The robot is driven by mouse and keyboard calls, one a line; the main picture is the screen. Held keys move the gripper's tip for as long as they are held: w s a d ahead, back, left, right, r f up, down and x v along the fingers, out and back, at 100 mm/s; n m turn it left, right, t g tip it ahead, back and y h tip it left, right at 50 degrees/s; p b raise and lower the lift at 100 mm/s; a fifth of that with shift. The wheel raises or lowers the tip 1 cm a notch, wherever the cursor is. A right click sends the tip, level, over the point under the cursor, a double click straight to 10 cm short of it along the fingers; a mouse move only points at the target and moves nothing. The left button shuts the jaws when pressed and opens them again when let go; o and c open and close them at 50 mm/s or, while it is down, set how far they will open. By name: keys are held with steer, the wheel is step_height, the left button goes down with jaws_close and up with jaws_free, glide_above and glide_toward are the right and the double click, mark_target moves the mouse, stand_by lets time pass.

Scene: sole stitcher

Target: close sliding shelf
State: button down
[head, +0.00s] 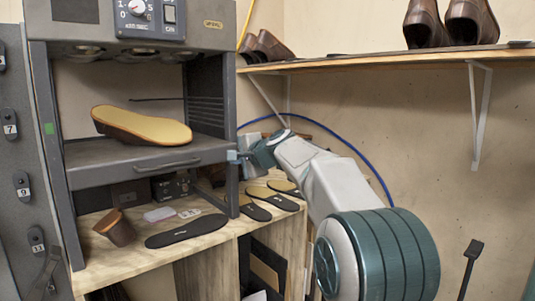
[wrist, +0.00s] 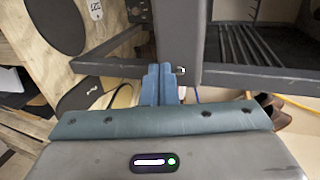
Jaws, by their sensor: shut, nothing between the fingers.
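The sliding shelf (head: 150,168) is a grey tray with a bar handle (head: 168,163) on its front panel, set in a grey machine frame (head: 228,95). A shoe sole with a tan top (head: 150,124) lies on it. The shelf's front panel shows near the front posts; I cannot tell exactly how far out it is. My gripper (head: 233,156) is at the right end of the front panel, beside the right post. In the wrist view my blue fingers (wrist: 160,70) are together and empty, close against grey frame parts. Whether they touch is unclear.
Below the shelf, a wooden bench (head: 130,255) holds a brown cup-like item (head: 115,228), a black sole (head: 187,231) and several more soles. A wall shelf (head: 390,59) with brown shoes is at upper right. A blue hose (head: 360,155) curves behind my arm.

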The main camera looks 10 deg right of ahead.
steer(key=shift+w+a+r+p, duration=0.25)
steer(key=shift+w+a+p, duration=0.1)
steer(key=shift+w+a, duration=0.75)
steer(key=shift+d+r, duration=0.1)
steer(key=shift+d, duration=0.1)
steer(key=s+f+b+v, duration=0.15)
steer(key=b+v, duration=0.45)
steer(key=v, duration=0.8)
steer(key=s+d+f+n+g+h, duration=0.1)
steer(key=s+f+n+g+h, duration=0.2)
steer(key=s+f, duration=1.3)
steer(key=s+d+f+n+g+h, duration=0.1)
steer(key=s+f+n+g+h, duration=0.2)
steer(key=s+f, duration=1.4)
step_height(320, 180, down, 3)
steer(key=n+g, duration=0.4)
steer(key=n, duration=0.2)
steer(key=shift+r+n+h, duration=0.2)
steer(key=shift+n+h, duration=0.1)
steer(key=shift+n, duration=0.1)
